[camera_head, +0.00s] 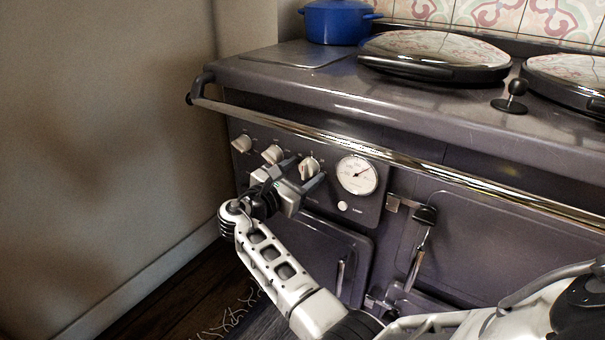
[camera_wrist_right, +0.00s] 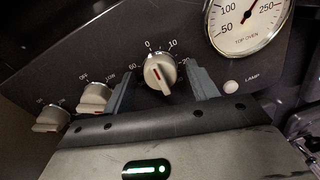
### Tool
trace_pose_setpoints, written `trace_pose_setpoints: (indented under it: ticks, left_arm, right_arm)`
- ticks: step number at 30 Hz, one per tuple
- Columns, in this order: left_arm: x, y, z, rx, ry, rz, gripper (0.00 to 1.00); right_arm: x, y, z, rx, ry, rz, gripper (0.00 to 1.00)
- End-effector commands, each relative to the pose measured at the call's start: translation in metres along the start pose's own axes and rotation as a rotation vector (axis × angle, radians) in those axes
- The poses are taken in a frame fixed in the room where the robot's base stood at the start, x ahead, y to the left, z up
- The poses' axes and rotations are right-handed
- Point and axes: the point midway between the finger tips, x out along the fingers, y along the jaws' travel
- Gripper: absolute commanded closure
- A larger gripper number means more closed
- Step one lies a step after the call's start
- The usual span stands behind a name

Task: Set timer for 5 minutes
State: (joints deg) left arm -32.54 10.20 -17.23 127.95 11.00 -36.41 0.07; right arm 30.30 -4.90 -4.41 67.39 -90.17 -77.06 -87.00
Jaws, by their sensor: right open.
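The timer knob (camera_head: 309,168) is a pale dial with a red mark, the rightmost of the three knobs on the dark stove's front panel. In the right wrist view the timer knob (camera_wrist_right: 160,72) has a scale around it, with 0 above it and 10 to the upper right. My right gripper (camera_head: 300,179) is open at the knob. In the wrist view the fingers of my right gripper (camera_wrist_right: 162,88) stand on either side of the knob, with gaps visible. The exact setting is hard to read. My left gripper is not in view.
Two other knobs (camera_wrist_right: 95,97) (camera_wrist_right: 51,117) sit to the left. A round oven gauge (camera_head: 357,175) and a lamp button (camera_head: 342,206) are to the right. A metal rail (camera_head: 330,136) runs above the panel. A blue pot (camera_head: 338,22) stands on the stove top.

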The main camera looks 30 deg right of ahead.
Motion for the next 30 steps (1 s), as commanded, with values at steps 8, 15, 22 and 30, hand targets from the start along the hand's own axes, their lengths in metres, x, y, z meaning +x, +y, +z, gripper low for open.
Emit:
trace_pose_setpoints:
  ticks: [8,15,22,30]
  left_arm:
    - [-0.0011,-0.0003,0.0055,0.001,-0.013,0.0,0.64]
    - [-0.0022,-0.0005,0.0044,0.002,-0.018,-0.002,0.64]
    - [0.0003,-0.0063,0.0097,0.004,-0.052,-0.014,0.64]
    - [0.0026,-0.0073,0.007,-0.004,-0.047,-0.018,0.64]
  right_arm:
    - [-0.0001,-0.0001,0.0001,0.0,0.0,-0.001,0.83]
    - [-0.0002,0.0,0.0014,0.055,0.003,-0.002,0.86]
    - [0.0,-0.0004,0.001,0.321,0.019,-0.005,0.86]
    - [-0.0004,-0.0006,0.0003,0.432,0.026,-0.007,0.86]
